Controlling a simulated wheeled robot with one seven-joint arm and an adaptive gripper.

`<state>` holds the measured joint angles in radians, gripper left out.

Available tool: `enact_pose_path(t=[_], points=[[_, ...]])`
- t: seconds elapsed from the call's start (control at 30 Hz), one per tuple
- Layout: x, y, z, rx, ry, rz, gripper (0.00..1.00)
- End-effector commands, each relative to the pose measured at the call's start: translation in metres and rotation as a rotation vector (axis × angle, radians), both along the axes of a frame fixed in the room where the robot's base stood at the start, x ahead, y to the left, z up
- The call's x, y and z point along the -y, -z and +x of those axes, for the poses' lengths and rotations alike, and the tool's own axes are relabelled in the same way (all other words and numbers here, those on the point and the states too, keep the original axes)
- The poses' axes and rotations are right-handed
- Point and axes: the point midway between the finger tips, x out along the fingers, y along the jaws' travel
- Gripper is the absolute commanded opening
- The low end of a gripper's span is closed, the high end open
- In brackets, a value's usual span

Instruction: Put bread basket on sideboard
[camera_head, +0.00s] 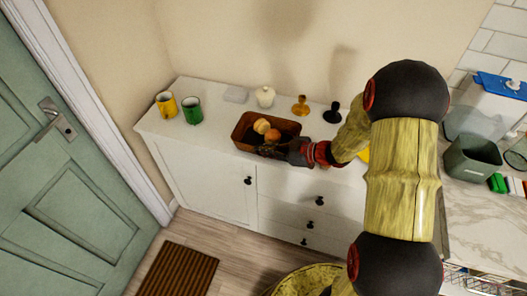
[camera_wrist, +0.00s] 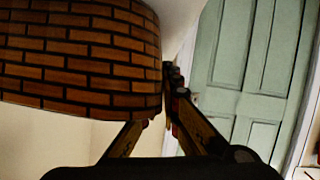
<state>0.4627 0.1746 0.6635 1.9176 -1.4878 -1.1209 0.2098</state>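The bread basket (camera_head: 250,122) is brown and rectangular, with round orange and tan bread (camera_head: 262,127) in it. In the head view it is over the white sideboard top (camera_head: 215,96), near the front edge; I cannot tell whether its base touches. My gripper (camera_head: 268,149) is at the basket's front right side. In the wrist view the basket (camera_wrist: 85,55) fills the upper left with a brick-like pattern. The fingers of my gripper (camera_wrist: 160,112) converge at its edge and appear closed on it; one fingertip is hidden behind the basket.
Yellow (camera_head: 166,104) and green (camera_head: 192,110) mugs stand left of the basket. A white jar (camera_head: 265,97), a wooden stand (camera_head: 300,106) and a dark stand (camera_head: 333,113) are behind and right. A green door (camera_head: 60,160) is at left. Bare top lies between mugs and basket.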

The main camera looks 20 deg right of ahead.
Motion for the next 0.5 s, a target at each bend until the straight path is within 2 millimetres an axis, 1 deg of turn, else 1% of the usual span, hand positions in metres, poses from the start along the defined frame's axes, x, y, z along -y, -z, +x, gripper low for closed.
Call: enact_pose_path(t=[0.1,0.23,0.27,0.5], points=[[0.0003,-0.0026,0.0006,0.002,0.0,-0.001,0.0],[0.0002,0.0005,0.0004,0.002,0.0,0.0,0.0],[0.0001,0.0015,-0.0001,0.0,0.0,0.0,0.05],[0.0001,0.0011,-0.0001,0.0,0.0,0.0,0.19]])
